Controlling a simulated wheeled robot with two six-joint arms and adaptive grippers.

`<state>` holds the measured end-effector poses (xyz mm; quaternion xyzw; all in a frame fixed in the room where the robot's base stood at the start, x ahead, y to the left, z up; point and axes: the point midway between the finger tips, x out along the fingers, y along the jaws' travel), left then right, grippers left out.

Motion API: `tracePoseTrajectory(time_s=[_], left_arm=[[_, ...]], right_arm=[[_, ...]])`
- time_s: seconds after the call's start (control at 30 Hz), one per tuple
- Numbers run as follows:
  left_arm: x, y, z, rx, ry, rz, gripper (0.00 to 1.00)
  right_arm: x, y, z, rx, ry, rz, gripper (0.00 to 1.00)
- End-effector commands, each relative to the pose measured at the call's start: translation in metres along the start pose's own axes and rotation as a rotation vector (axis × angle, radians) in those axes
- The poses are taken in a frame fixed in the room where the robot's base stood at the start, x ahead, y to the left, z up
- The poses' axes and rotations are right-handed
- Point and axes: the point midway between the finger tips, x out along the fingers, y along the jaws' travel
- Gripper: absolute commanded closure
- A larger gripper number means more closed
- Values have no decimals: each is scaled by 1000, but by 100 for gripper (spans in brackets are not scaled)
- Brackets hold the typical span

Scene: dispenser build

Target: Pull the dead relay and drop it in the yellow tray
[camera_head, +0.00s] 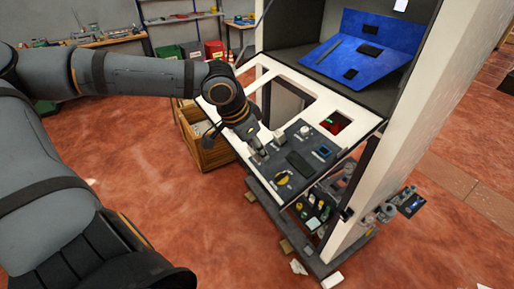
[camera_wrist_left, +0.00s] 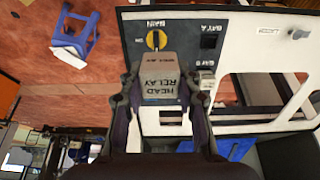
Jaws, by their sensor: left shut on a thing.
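My left gripper (camera_head: 257,150) reaches down at the near left of the dark control panel (camera_head: 298,183). In the left wrist view its fingers (camera_wrist_left: 159,84) are shut on a grey block, the relay (camera_wrist_left: 159,77), lettered "HEAD RELAY" as far as I can read. The panel lies behind the block; I cannot tell whether the block still sits in a socket. A black opening (camera_wrist_left: 209,41) marked "BAY A" is beside a yellow knob (camera_wrist_left: 156,40). A pale block (camera_wrist_left: 207,82) is by the "BAY B" label. I do not make out a yellow tray. My right gripper is not in view.
The panel sits in a white frame (camera_head: 357,112) with open cutouts. A blue board (camera_head: 375,40) leans in the cabinet behind. A wooden crate (camera_head: 207,154) stands on the floor beside the cabinet. Red (camera_head: 213,49) and green (camera_head: 168,53) bins stand farther back. A blue stool (camera_wrist_left: 78,38) shows in the wrist view.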

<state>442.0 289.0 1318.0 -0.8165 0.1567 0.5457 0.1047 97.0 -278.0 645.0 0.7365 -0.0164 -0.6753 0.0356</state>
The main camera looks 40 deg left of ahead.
Motion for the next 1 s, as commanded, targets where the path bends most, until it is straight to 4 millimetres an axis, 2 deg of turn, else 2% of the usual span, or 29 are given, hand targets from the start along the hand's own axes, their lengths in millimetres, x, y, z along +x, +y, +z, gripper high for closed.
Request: tracePoseTrajectory(time_s=[0.27,1.0], left_arm=[[-5,0,-1,-1,4,1,100],[-64,0,-1,0,2,-1,100]], right_arm=[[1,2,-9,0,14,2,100],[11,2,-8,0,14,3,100]])
